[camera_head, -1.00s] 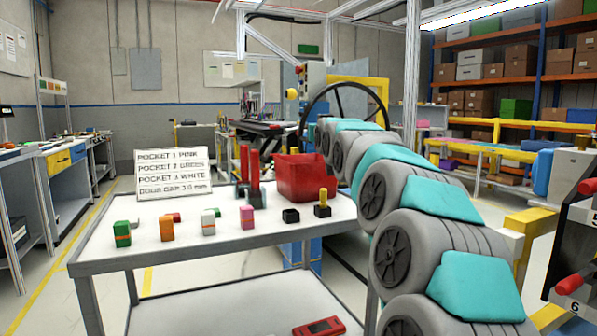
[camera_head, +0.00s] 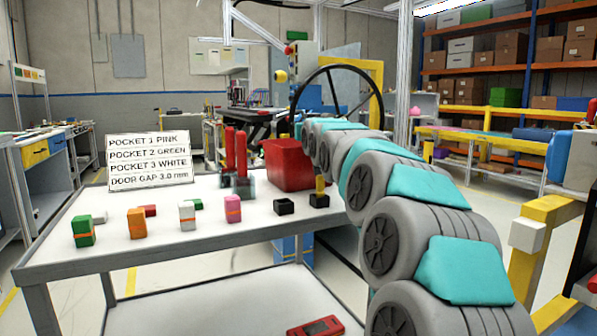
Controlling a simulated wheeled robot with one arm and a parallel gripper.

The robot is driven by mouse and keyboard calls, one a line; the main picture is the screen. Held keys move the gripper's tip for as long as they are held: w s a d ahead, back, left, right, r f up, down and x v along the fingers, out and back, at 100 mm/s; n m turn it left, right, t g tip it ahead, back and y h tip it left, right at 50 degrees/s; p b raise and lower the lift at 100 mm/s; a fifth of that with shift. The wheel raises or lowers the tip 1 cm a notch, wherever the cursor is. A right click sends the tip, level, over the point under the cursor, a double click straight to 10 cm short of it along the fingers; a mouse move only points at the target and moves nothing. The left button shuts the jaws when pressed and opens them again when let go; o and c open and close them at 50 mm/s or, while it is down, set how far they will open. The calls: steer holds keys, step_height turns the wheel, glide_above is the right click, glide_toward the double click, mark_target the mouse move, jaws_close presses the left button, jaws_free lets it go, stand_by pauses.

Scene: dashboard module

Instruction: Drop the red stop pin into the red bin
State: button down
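The red bin (camera_head: 288,167) stands open at the back right of the white table. Two upright red handles (camera_head: 236,150) rise from a dark fixture left of it. A small red piece (camera_head: 148,210) lies behind the orange block. I cannot tell for certain which red thing is the stop pin. My arm reaches from the lower right toward the back, passing in front of the bin's right side. My gripper is not visible at its far end.
A green block (camera_head: 83,231), an orange block (camera_head: 137,223), a white block (camera_head: 187,215) and a pink block (camera_head: 233,208) stand along the table front. Black blocks (camera_head: 285,207) are to their right. A text sign (camera_head: 149,163) stands behind. A red device (camera_head: 315,327) lies on the lower shelf.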

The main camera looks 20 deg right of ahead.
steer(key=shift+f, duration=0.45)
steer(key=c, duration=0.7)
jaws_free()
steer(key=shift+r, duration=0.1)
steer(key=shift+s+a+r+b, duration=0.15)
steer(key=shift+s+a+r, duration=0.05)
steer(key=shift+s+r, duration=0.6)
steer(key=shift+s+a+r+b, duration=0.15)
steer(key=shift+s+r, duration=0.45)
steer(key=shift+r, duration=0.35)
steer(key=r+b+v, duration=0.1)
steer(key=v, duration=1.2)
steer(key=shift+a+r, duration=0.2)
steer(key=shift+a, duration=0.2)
